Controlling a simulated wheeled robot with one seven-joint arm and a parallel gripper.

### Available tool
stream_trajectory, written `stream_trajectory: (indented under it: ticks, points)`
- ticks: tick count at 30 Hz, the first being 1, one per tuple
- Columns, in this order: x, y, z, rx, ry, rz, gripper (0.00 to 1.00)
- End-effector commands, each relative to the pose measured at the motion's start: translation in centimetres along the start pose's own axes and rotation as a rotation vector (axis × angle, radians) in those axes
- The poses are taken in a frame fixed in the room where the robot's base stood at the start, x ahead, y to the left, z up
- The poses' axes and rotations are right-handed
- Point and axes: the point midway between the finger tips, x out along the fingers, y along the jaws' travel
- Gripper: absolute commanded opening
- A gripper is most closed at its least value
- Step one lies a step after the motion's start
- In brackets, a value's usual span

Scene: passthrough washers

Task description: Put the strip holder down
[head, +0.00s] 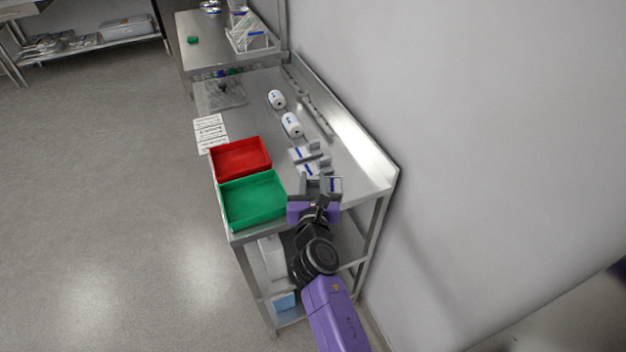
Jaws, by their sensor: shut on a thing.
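My gripper (318,196) is at the near right part of the steel table, at the end of my purple and black arm. It is shut on a grey strip holder (332,185) with a blue-marked label. Two similar grey holders (303,153) with blue labels sit just beyond it on the table. The fingertips are small and partly hidden by the wrist. I cannot tell whether the held holder touches the table (362,178).
A green tray (253,200) and a red tray (240,159) stand left of my gripper. Two white bottles (291,124) lie farther back. A wall closes off the right side. Bare tabletop shows to the right of the holders.

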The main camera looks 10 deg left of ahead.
Motion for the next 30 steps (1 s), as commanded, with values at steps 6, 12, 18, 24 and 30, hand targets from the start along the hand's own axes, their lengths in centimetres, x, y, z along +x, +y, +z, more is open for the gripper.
stream_trajectory:
  ticks: [6, 12, 18, 24, 30]
  points:
    - [0.0, 0.0, -0.1, 0.000, -0.001, 0.000, 0.00]
    - [0.1, 0.0, -0.5, -0.001, -0.001, 0.000, 0.00]
    - [0.1, 0.0, -0.8, -0.001, -0.001, 0.000, 0.00]
    - [0.2, 0.0, -1.1, -0.001, -0.001, 0.000, 0.31]
    - [0.2, 0.0, -1.1, 0.000, -0.001, 0.000, 0.54]
